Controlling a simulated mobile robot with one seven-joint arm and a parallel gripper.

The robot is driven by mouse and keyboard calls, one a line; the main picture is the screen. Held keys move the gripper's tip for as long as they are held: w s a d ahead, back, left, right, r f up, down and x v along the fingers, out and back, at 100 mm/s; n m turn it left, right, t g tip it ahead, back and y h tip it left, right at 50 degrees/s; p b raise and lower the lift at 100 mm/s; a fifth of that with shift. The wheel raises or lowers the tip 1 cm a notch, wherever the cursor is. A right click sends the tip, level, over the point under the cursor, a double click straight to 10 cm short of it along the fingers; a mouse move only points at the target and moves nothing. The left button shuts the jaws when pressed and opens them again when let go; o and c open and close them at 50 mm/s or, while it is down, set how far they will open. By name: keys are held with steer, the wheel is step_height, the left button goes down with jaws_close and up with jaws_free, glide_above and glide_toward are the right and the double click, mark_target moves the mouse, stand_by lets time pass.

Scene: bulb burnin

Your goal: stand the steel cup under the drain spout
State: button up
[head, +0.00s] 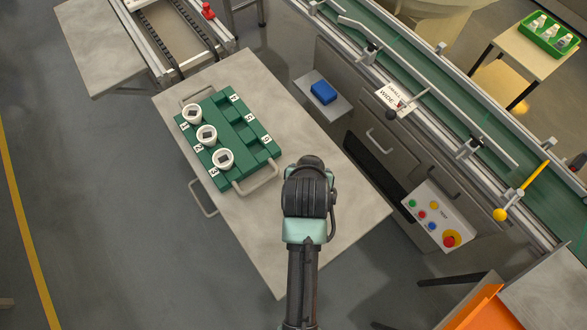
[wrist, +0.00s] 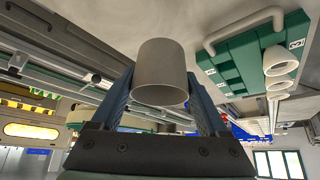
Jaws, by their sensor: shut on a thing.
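My gripper (wrist: 160,92) is shut on a pale grey, smooth cylinder (wrist: 161,68), held between its two blue fingers in the wrist view. It has the shape of a cup, with an open or hollow end showing at its lower edge in that view. I cannot tell from its look whether it is steel. In the head view my arm hides the fingers and the held cylinder above the bench (head: 345,215). I cannot make out a drain spout in either view.
A green rack (head: 248,142) with numbered places holds three white cups (head: 207,134) on the bench. A blue block (head: 323,92) lies on a small shelf to the right. The near bench end is clear.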

step_height(320, 180, down, 9)
steer(key=shift+r, duration=0.1)
stand_by(0.3)
steer(key=shift+f, duration=0.2)
steer(key=o, duration=1.2)
steer(key=shift+o, duration=0.2)
steer(key=shift+r, duration=0.1)
